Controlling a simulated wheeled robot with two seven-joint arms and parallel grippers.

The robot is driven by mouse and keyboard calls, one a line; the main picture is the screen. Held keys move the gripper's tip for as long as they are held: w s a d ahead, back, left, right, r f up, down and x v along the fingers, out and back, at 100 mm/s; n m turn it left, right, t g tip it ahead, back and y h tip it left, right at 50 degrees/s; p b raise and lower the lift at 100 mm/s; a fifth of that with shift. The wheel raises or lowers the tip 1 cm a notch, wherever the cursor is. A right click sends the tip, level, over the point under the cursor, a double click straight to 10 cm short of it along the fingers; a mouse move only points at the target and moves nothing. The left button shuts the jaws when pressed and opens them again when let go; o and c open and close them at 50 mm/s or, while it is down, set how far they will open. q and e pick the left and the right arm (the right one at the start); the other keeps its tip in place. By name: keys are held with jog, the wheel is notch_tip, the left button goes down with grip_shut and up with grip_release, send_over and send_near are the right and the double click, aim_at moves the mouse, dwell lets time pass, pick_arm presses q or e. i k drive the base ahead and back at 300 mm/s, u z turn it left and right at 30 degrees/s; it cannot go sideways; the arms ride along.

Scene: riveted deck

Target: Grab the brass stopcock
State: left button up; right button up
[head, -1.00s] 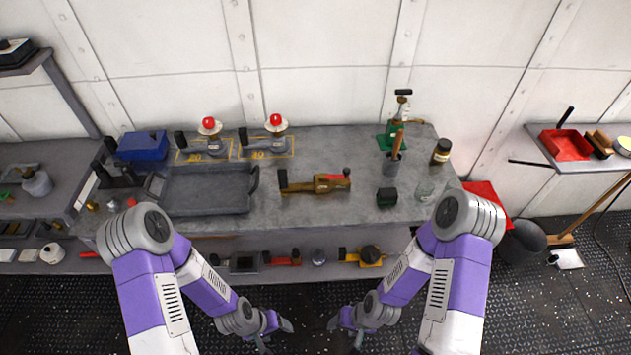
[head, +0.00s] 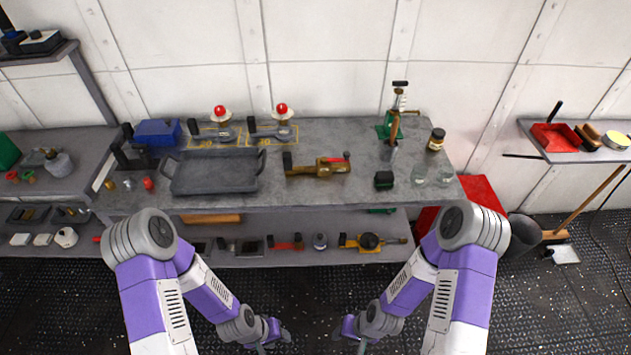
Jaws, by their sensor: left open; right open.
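A brass stopcock (head: 325,168) with a black end and a red lever lies on the grey workbench (head: 335,195), right of a grey tray. My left gripper (head: 268,345) hangs low in front of the bench, at the bottom edge of the view. My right gripper (head: 352,344) hangs low to the right of it. Both are open, empty and well apart from the stopcock. Their fingertips are small and partly cut off.
The grey tray (head: 215,187) stands left of the stopcock. A small dark block (head: 384,180) and glass jars (head: 419,174) stand to its right. A lower shelf holds a yellow valve (head: 370,242) and several other parts. Bare bench surrounds the stopcock.

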aim_at(326, 170)
jog(key=u, duration=0.35)
jog(key=k, duration=0.1)
jog(key=z, duration=1.35)
jog(key=i, duration=0.7)
jog(key=u, duration=0.35)
